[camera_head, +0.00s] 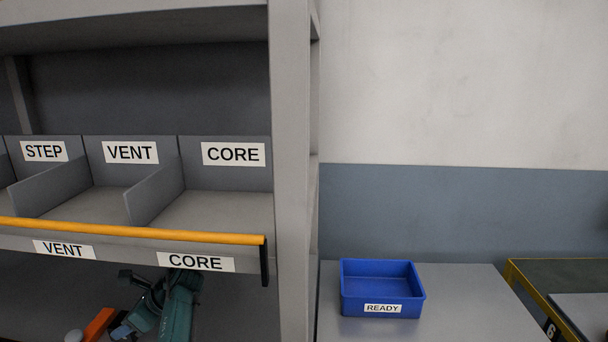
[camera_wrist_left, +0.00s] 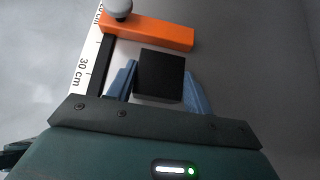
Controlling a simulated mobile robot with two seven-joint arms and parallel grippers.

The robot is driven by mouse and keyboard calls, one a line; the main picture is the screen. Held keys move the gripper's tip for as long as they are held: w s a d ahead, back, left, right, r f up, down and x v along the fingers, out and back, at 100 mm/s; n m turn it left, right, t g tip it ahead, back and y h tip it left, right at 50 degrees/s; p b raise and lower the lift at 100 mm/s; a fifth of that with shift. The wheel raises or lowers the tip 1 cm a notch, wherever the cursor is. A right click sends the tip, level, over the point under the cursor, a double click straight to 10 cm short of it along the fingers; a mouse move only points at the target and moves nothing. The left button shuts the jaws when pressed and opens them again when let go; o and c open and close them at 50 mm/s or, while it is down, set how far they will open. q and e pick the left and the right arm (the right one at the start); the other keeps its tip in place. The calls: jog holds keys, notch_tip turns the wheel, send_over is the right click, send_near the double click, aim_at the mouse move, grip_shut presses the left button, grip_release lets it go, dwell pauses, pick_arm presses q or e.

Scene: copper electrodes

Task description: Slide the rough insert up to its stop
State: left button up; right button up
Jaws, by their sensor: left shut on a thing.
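A dark square block (camera_wrist_left: 160,72), which I take as the rough insert, sits between the blue fingers of my left gripper (camera_wrist_left: 160,88) in the left wrist view. The gripper is shut on it. The orange stop bar (camera_wrist_left: 155,33) lies just beyond the block, with a grey knob (camera_wrist_left: 117,8) at its left end. A narrow strip shows between block and bar; I cannot tell whether they touch lower down. In the head view, the stop (camera_head: 99,325) and my left gripper (camera_head: 121,331) are low at left, under the shelf. The insert is not clear there. My right gripper is out of view.
A white scale (camera_wrist_left: 88,68) and a black rail (camera_wrist_left: 102,68) run left of the block. The shelf's yellow-edged lip (camera_head: 130,232) hangs over my left arm. A grey post (camera_head: 293,180) stands to its right. A blue READY bin (camera_head: 382,301) sits on a grey table.

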aim_at(117, 319)
pick_arm(q)
jog(key=shift+w+a+p, duration=0.1)
jog(key=shift+a+p, duration=0.35)
jog(key=shift+a, duration=1)
jog(key=shift+a+r, duration=0.1)
jog(key=shift+a, duration=0.2)
jog(key=o, duration=0.8)
jog(key=shift+o, duration=0.6)
jog(key=shift+d+r+p, duration=0.3)
jog(key=shift+r+p, duration=0.05)
jog(key=shift+r, duration=0.3)
jog(key=shift+d+r+p, duration=0.25)
jog(key=shift+r+p, duration=0.1)
jog(key=shift+r, duration=0.25)
jog(key=shift+d+r, duration=0.25)
jog(key=shift+r, duration=0.35)
jog(key=shift+d+r, duration=0.25)
jog(key=shift+r, duration=0.3)
